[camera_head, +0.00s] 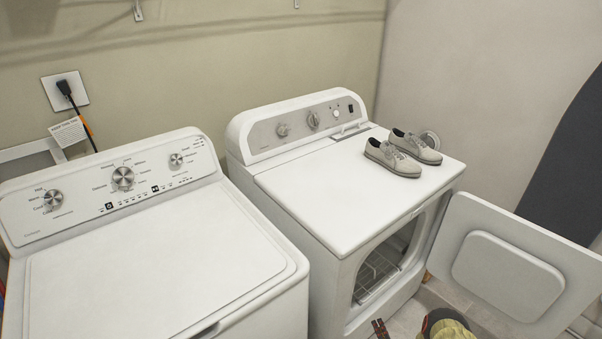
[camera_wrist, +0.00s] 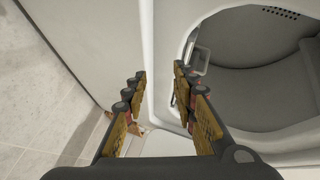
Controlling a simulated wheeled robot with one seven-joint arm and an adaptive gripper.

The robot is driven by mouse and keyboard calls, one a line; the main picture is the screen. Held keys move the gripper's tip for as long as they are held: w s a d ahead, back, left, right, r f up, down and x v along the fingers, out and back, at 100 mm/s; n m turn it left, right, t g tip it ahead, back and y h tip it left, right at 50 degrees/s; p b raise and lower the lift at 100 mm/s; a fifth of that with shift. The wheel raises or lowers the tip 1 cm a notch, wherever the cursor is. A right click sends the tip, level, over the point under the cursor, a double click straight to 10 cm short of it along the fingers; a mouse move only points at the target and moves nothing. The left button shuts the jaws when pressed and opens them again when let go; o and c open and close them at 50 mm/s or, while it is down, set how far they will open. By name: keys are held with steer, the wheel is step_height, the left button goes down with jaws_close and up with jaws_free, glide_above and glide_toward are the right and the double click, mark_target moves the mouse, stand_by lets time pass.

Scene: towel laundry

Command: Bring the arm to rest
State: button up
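My gripper (camera_wrist: 160,88) shows in the wrist view with its two dark, yellow-padded fingers spread apart and nothing between them. It is in front of the white dryer's round opening (camera_wrist: 188,60), which lies to the right with the grey drum inside. In the head view a dark, reddish finger-like part (camera_head: 380,328) shows at the bottom edge, in front of the dryer (camera_head: 320,195); it appears to be part of my gripper. Most of my arm is out of view. The dryer door (camera_head: 510,275) stands wide open to the right.
A washer (camera_head: 150,265) stands left of the dryer with its lid shut. A pair of grey shoes (camera_head: 402,155) sits on the dryer top. A dark and olive object (camera_head: 447,326), unclear, is at the bottom edge. A dark board (camera_head: 570,165) stands at the right wall.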

steer(key=s+d+f+n+g+h, duration=0.15)
steer(key=s+f+n+g, duration=0.25)
steer(key=s+f+g, duration=0.5)
steer(key=s+a+r+n+g+p, duration=0.1)
steer(key=s+r+n+g, duration=0.3)
steer(key=r, duration=1.7)
steer(key=s+r+n+g+p, duration=0.25)
steer(key=s+r, duration=0.35)
steer(key=r, duration=1.4)
steer(key=s+a+r+n+t+p, duration=0.1)
steer(key=s+a+r, duration=0.3)
steer(key=r, duration=1)
steer(key=s+a+r+n+t+p, duration=0.1)
steer(key=s+a+r+t, duration=0.2)
steer(key=r, duration=1.1)
steer(key=s+a+r+n+t+p, duration=0.1)
steer(key=s+a+r, duration=0.5)
steer(key=r, duration=0.8)
steer(key=shift+s+a+t+p, duration=0.35)
steer(key=shift+s+t, duration=0.3)
steer(key=shift+s, duration=0.55)
